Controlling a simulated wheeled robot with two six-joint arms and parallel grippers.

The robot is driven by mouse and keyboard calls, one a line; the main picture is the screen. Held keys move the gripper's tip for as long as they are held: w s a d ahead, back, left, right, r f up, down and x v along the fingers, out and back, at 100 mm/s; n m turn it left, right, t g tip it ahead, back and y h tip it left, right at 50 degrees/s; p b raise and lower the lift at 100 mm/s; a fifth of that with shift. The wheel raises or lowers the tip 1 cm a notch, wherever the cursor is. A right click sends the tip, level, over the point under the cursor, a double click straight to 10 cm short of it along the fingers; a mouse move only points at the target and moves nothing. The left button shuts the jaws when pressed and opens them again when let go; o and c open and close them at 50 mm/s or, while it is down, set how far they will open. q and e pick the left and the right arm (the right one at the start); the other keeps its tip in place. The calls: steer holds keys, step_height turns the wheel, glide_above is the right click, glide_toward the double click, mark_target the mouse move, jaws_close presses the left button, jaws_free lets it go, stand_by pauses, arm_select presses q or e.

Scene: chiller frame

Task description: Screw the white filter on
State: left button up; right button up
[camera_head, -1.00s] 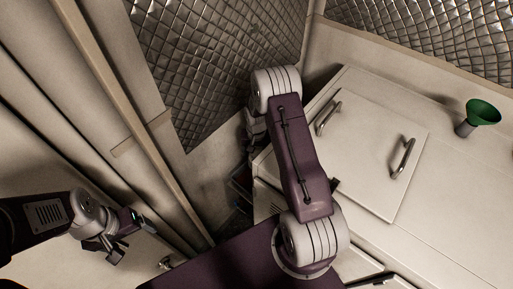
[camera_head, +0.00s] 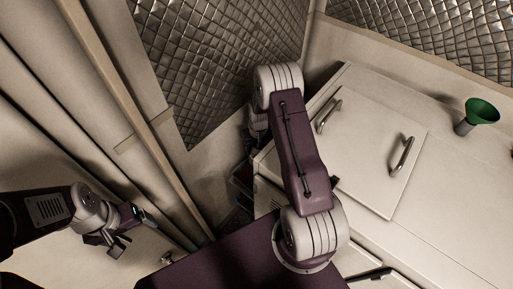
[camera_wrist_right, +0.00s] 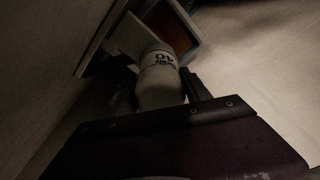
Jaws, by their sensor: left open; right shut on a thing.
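The white filter (camera_wrist_right: 158,82) is a pale cylinder with dark lettering near its far end, seen in the right wrist view. My right gripper (camera_wrist_right: 160,88) is shut on it, with dark fingers on both sides. A pale flat plate (camera_wrist_right: 128,38) lies just beyond the filter's far end. I cannot tell whether the filter touches it. In the head view the right gripper and filter are hidden behind my right arm. My left gripper (camera_head: 115,245) is open and empty at the lower left, away from the filter.
A quilted metal panel (camera_head: 210,65) is behind. A grey-rimmed bin (camera_wrist_right: 190,38) is beyond the filter. Beams and panels line the left.

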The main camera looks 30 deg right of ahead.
steer(key=shift+m, duration=0.6)
steer(key=shift+f+m, duration=0.1)
steer(key=shift+m, duration=0.7)
steer(key=shift+m+h+b, duration=0.3)
steer(key=shift+m+b, duration=0.55)
steer(key=shift+m, duration=0.35)
steer(key=m+b, duration=0.1)
steer(key=m, duration=0.2)
steer(key=m+g+b, duration=0.1)
steer(key=m+b, duration=0.1)
steer(key=m, duration=0.1)
steer(key=shift+d+h, duration=0.15)
steer(key=shift+h, duration=0.15)
steer(key=shift+m+b, duration=0.7)
steer(key=shift+m, duration=0.4)
steer(key=shift+s+m, duration=0.1)
steer(key=shift+m, duration=0.5)
steer(key=o, duration=1.6)
steer(key=shift+d, duration=0.1)
